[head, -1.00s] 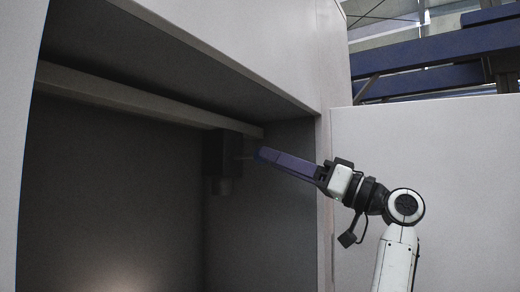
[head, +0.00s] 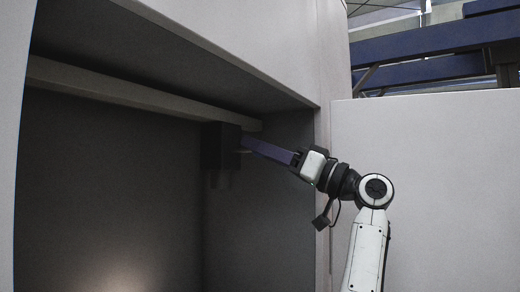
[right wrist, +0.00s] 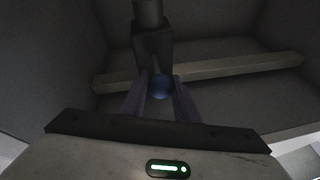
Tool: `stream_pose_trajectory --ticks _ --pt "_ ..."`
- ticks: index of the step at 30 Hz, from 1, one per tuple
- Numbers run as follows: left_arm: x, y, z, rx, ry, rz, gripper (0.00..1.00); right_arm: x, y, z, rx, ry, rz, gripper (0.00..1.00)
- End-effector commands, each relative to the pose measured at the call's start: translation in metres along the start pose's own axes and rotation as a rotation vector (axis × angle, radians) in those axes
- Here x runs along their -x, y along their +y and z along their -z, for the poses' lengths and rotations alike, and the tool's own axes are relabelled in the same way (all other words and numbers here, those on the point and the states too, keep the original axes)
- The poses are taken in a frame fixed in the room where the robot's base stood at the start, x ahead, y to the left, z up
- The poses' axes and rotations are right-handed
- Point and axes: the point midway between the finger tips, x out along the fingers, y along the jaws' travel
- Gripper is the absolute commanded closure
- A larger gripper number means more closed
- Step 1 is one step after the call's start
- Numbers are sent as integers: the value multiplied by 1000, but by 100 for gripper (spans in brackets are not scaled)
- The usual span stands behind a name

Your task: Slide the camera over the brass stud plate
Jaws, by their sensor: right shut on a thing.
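The camera (head: 219,147) is a dark box with a short round barrel pointing down. It hangs at the rail near the alcove's right end. In the right wrist view the camera (right wrist: 152,48) is straight ahead, with its barrel toward the top. My right gripper (head: 245,141) reaches in from the right, its purple fingers at the camera's right side. In the right wrist view its fingers (right wrist: 160,92) are shut on a round blue knob (right wrist: 160,86) in front of the camera. I cannot make out a brass stud plate. My left gripper is not in view.
A pale rail (head: 110,91) runs across the alcove under its ceiling; it also shows in the right wrist view (right wrist: 225,67). The alcove's right edge (head: 322,170) is close to my right arm. The space below the rail looks empty, with a light patch low down.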

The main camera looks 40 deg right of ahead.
Motion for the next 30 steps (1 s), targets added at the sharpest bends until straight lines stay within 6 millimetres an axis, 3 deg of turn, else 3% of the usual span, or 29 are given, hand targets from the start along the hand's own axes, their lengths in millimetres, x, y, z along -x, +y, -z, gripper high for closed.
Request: stream_pose_trajectory --ticks 5,11,24,30 --pt "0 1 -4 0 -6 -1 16 0 -4 -2 1 0 0 100" --pt "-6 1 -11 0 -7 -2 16 -6 -29 -13 4 -1 2 100" --pt "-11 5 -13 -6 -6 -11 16 -25 -152 -43 3 -1 6 100" --pt "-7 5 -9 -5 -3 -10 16 -30 -197 -54 1 -3 5 100"
